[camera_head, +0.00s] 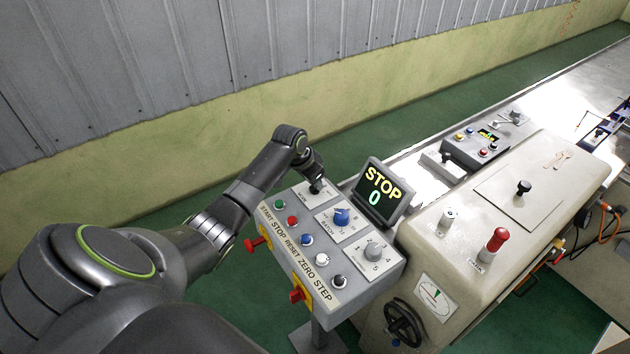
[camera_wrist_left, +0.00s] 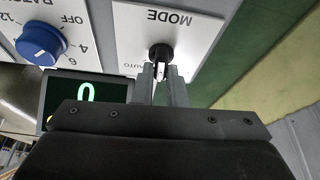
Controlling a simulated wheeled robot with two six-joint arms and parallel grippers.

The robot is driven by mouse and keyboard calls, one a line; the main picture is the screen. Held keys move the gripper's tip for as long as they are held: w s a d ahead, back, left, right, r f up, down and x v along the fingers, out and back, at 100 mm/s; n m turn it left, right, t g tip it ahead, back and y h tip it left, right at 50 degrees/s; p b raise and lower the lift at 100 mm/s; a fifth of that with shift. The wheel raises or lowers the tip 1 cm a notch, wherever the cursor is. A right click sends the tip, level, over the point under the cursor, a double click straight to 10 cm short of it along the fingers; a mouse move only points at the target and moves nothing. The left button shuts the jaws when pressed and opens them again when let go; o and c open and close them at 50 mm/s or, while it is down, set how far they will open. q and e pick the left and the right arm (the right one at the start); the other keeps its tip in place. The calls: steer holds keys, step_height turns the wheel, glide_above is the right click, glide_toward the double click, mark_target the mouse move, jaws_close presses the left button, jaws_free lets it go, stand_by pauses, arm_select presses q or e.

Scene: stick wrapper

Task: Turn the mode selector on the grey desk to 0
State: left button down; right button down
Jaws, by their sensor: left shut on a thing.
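The mode selector (camera_wrist_left: 160,52) is a small black knob on a white plate marked MODE, on the grey desk (camera_head: 377,262). In the left wrist view the word AUTO shows beside it, and my left gripper (camera_wrist_left: 160,74) is shut on it with a finger at either side. The knob's pointer and the 0 mark are hidden or too small to read. In the head view my left gripper (camera_head: 317,180) reaches down to the plate at the desk's far corner and mostly covers the knob. My right gripper is not in view.
A display (camera_head: 379,193) reading STOP and 0 stands behind the desk's right side. A blue knob (camera_head: 342,216) and a grey knob (camera_head: 374,250) sit nearby. Several push buttons line the desk's left side. A beige machine (camera_head: 530,215) stands right.

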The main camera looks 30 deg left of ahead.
arm_select(q)
steer(key=shift+m, duration=0.5)
steer(key=c, duration=1.5)
jaws_free()
steer(key=shift+o, duration=0.2)
steer(key=b+v, duration=0.4)
steer(key=v, duration=1.3)
steer(key=shift+a+r, duration=0.3)
steer(key=shift+w+f, duration=0.1)
